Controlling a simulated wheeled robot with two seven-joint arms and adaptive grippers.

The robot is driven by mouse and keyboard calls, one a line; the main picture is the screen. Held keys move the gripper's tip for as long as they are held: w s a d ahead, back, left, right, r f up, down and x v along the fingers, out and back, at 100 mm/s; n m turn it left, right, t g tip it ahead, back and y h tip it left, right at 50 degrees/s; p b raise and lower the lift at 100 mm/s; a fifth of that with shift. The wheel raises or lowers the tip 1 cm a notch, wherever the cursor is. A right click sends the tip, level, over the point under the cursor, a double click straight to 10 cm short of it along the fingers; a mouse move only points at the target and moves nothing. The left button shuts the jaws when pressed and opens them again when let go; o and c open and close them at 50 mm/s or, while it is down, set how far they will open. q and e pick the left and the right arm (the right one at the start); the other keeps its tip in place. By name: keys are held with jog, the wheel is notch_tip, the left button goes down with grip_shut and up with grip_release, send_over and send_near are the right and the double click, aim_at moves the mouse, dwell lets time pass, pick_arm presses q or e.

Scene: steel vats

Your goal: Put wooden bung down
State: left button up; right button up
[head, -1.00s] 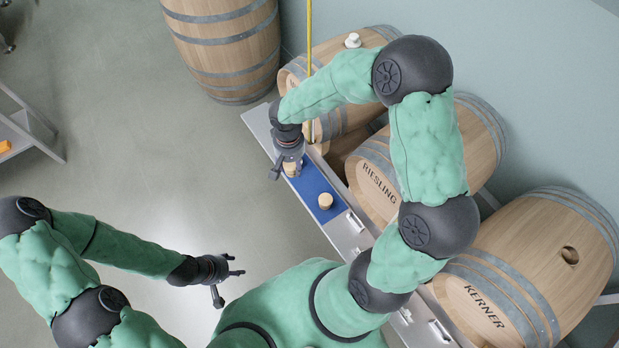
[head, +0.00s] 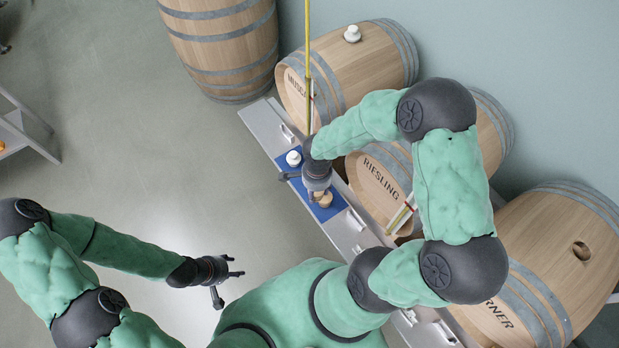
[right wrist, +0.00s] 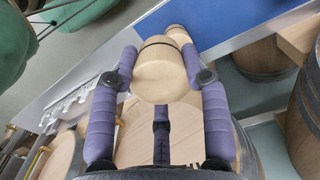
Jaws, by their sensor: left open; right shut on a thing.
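My right gripper (head: 317,192) is shut on a wooden bung (right wrist: 165,68) and holds it over the blue mat (head: 336,211) on the narrow grey bench. A second wooden bung (head: 327,200) is close beside the held one; it shows partly behind it in the right wrist view (right wrist: 178,34). The head view does not show whether the held bung touches the mat. A white bung (head: 293,158) stands on the mat's far left end. My left gripper (head: 226,278) is open and empty over the floor, away from the bench.
Barrels lie along the bench: one partly lettered (head: 350,70) with a white bung (head: 352,34) on top, RIESLING (head: 375,185), and KERNER (head: 545,265) with an open hole. An upright barrel (head: 220,45) stands behind. A yellow rod (head: 308,60) rises near my right gripper.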

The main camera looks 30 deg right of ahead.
jog(key=w+d+f+b, duration=0.1)
jog(key=w+f, duration=0.2)
jog(key=w+d+f+b, duration=0.1)
jog(key=w+f, duration=0.1)
jog(key=w, duration=0.2)
jog(key=w+d+f+b, duration=0.1)
jog(key=w+d+f, duration=0.1)
jog(key=w+f, duration=0.1)
jog(key=shift+w+f, duration=0.5)
jog(key=shift+f, duration=0.15)
notch_tip(320, 180, down, 3)
jog(key=shift+r+b, duration=0.1)
jog(key=shift+b, duration=0.55)
jog(key=shift+r, duration=0.1)
jog(key=o, duration=1.3)
